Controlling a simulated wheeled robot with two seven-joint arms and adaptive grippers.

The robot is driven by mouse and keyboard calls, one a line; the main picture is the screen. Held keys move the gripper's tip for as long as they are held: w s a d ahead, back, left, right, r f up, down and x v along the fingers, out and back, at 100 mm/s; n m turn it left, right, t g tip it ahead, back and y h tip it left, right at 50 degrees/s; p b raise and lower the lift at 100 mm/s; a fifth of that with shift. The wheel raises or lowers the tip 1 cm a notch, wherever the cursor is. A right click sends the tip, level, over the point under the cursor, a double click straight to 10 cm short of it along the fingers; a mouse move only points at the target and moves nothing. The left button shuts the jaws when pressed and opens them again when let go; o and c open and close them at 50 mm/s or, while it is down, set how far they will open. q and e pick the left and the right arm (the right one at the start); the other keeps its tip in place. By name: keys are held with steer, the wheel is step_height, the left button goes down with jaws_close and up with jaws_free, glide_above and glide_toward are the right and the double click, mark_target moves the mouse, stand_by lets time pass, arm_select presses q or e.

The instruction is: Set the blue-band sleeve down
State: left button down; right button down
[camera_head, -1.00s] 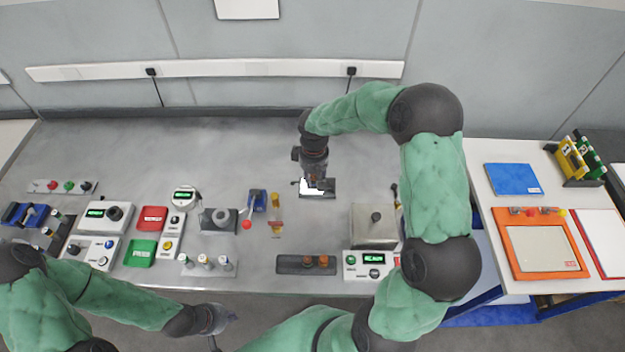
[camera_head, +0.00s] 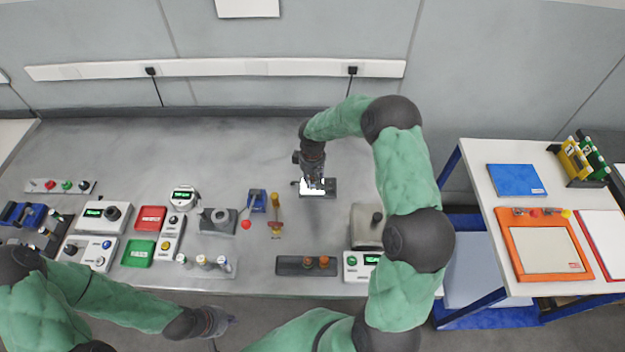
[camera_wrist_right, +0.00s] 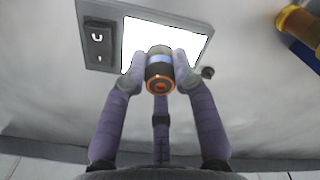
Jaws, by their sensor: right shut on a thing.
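The blue-band sleeve (camera_wrist_right: 159,72) is a small cylinder with a light blue band, a dark body and an orange ring on the end facing the camera. My right gripper (camera_wrist_right: 158,66) is shut on it, a finger on each side. Behind the sleeve in the right wrist view is a device with a bright white lit panel (camera_wrist_right: 143,38). I cannot tell whether the sleeve touches it. In the head view my right gripper (camera_head: 314,182) is over this device (camera_head: 330,188), and the sleeve is hard to make out. My left gripper (camera_head: 218,320) is at the table's front edge, its jaws unclear.
A lever unit with a red ball (camera_head: 246,224) and a yellow-and-red piece (camera_head: 276,229) stand left of the device. A dark tray (camera_head: 290,265) and a metal box (camera_head: 366,232) are nearer the front. The back of the table is clear.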

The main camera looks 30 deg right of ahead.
mark_target(313, 178)
steer(key=shift+r, duration=0.1)
steer(key=c, duration=1)
jaws_free()
steer(key=shift+f, duration=0.2)
steer(key=shift+r, duration=0.1)
steer(key=shift+r, duration=0.15)
step_height(313, 178, up, 12)
steer(key=shift+f+p, duration=0.1)
steer(key=shift+p, duration=0.8)
